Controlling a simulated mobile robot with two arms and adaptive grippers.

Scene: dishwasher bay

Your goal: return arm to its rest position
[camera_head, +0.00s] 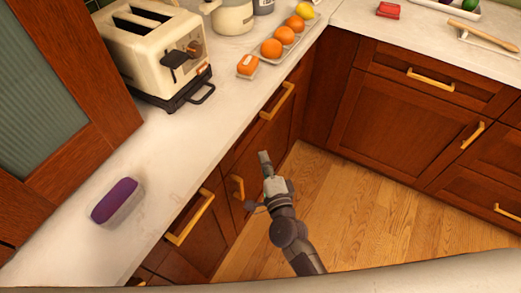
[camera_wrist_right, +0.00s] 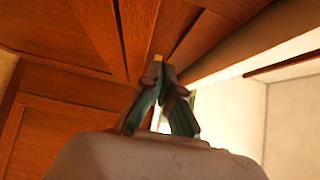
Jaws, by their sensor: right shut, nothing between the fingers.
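My right gripper (camera_head: 265,160) is in the middle of the head view, in front of the wooden lower cabinets and over the floor. It is beside the counter edge and apart from the counter top. In the right wrist view its two fingers (camera_wrist_right: 160,85) come together at the tips, shut with nothing between them. Wooden panels (camera_wrist_right: 70,85) fill much of that view, with a pale wall (camera_wrist_right: 295,125) at the right. My left gripper is not in view.
The counter (camera_head: 185,135) holds a cream toaster (camera_head: 150,45), a purple-topped block (camera_head: 115,203) and a tray of orange fruit (camera_head: 285,37). Cabinet handles (camera_head: 190,217) stick out near my right arm. The wooden floor (camera_head: 350,215) to the right is clear.

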